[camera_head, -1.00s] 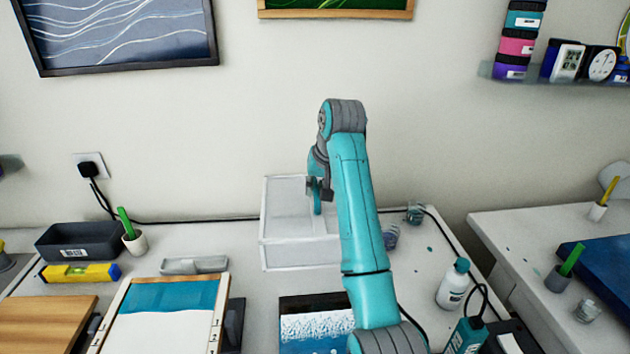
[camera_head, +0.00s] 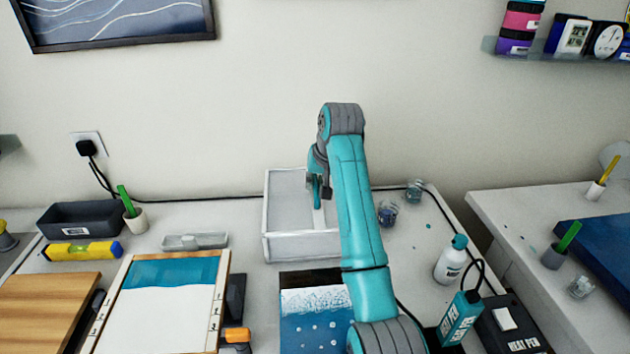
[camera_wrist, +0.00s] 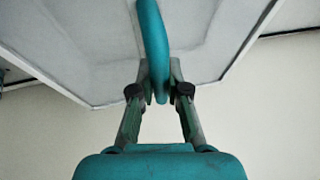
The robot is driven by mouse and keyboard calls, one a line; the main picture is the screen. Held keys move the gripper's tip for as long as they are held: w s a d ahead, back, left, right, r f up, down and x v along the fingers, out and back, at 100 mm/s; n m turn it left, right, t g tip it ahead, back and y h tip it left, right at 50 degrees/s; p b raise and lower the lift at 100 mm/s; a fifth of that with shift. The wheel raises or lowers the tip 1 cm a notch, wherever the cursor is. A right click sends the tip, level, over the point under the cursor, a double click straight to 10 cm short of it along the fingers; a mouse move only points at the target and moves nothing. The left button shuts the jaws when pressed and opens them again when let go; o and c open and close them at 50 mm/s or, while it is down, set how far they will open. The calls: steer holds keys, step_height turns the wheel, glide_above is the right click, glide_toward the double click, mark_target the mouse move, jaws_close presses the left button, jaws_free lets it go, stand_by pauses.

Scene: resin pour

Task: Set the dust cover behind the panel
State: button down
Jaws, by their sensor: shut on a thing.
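The dust cover (camera_head: 284,236) is a pale, box-shaped cover with a teal handle. In the head view it is at the centre of the bench, just behind the panel (camera_head: 312,318), which lies flat with a dark back strip, white foam and blue. In the wrist view the cover's pale top (camera_wrist: 100,50) fills the upper part, and my gripper (camera_wrist: 160,88) is shut on its teal handle (camera_wrist: 153,40). In the head view my gripper (camera_head: 318,192) is partly hidden by my arm. My arm hides the right parts of cover and panel. I cannot tell whether the cover touches the bench.
Small jars (camera_head: 388,213) stand right of the cover. A shallow grey tray (camera_head: 195,242) and a framed board (camera_head: 160,320) are at the left.

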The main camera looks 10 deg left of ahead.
steer(key=shift+f, duration=0.1)
stand_by(0.3)
steer(key=c, duration=1.1)
jaws_free()
